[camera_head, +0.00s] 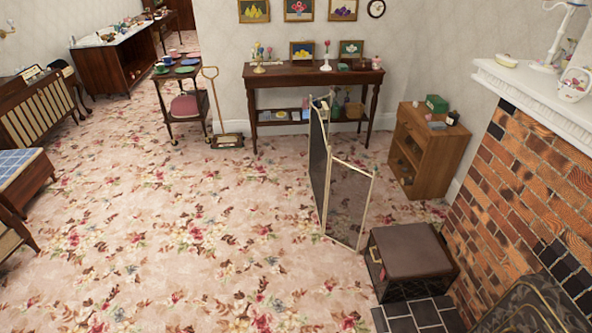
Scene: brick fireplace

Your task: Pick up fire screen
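A folding fire screen (349,202) with a pale, brass-coloured frame and dark mesh panels stands upright on the carpet, right of the middle of the head view. My gripper is not in view.
The brown-topped box (412,252) stands beside the dark tiled hearth (418,315). A wooden cabinet (428,150) and a long console table (313,76) stand behind the screen. A trolley (185,105) is at the back left. The flowered carpet (190,220) is clear left of the screen.

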